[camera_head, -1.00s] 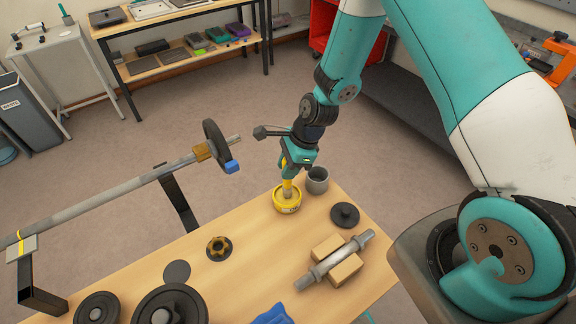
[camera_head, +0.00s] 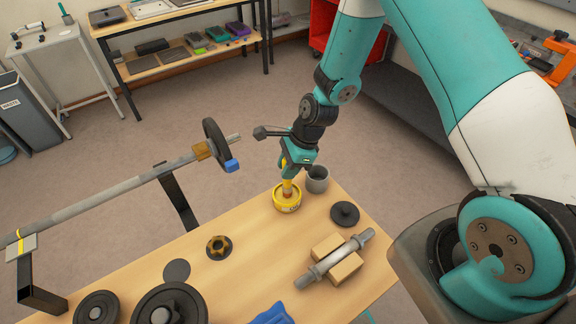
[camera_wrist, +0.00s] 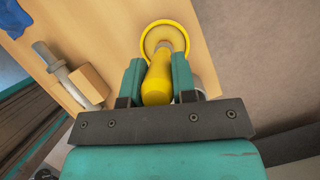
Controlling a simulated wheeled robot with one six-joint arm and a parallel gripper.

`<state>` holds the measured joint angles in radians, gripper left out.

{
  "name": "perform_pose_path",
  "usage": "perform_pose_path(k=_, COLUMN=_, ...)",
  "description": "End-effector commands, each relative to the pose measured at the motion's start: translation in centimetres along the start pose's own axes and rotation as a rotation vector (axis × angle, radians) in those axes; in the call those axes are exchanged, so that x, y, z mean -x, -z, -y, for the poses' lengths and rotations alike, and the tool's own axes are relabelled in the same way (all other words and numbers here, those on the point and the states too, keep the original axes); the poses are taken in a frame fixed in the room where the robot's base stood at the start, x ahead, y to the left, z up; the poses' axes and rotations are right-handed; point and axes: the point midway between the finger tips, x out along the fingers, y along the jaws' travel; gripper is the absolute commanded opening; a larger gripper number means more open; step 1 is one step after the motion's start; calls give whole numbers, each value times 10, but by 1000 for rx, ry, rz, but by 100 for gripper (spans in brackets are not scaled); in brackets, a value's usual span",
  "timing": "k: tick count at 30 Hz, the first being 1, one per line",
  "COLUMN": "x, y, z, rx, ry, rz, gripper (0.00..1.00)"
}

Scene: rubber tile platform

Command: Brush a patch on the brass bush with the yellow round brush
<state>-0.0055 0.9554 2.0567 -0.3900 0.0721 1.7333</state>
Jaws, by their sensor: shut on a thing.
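My gripper (camera_head: 291,170) is shut on the yellow handle of the round brush (camera_head: 287,187). The brush points down into a round yellow tin (camera_head: 287,206) on the wooden table, and its bristle end is hidden. In the wrist view, the brush handle (camera_wrist: 157,80) lies between the two teal fingers, with the tin's yellow rim (camera_wrist: 147,42) beyond it. A brass-coloured bush (camera_head: 203,150) sits on the long grey shaft at the left, beside a dark wheel. It is to the left of my gripper and apart from it.
The dark handwheel (camera_head: 215,143) and blue piece (camera_head: 232,166) are near the bush. A grey cup (camera_head: 317,179) stands just right of the tin. A black lid (camera_head: 345,214), a metal roller on wooden blocks (camera_head: 338,258) and a brass star-shaped part (camera_head: 218,247) are also on the table.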

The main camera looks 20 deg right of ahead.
Motion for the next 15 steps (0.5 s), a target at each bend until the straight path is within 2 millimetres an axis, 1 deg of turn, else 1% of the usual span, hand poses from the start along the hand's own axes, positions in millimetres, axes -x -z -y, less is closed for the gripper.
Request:
perform_pose_path(k=10, x=-1, y=1, z=-1, rx=-1, ry=-2, rz=-2, gripper=0)
perform_pose_path(k=15, x=7, y=-2, z=-1, rx=-1, ry=-2, rz=-2, gripper=0)
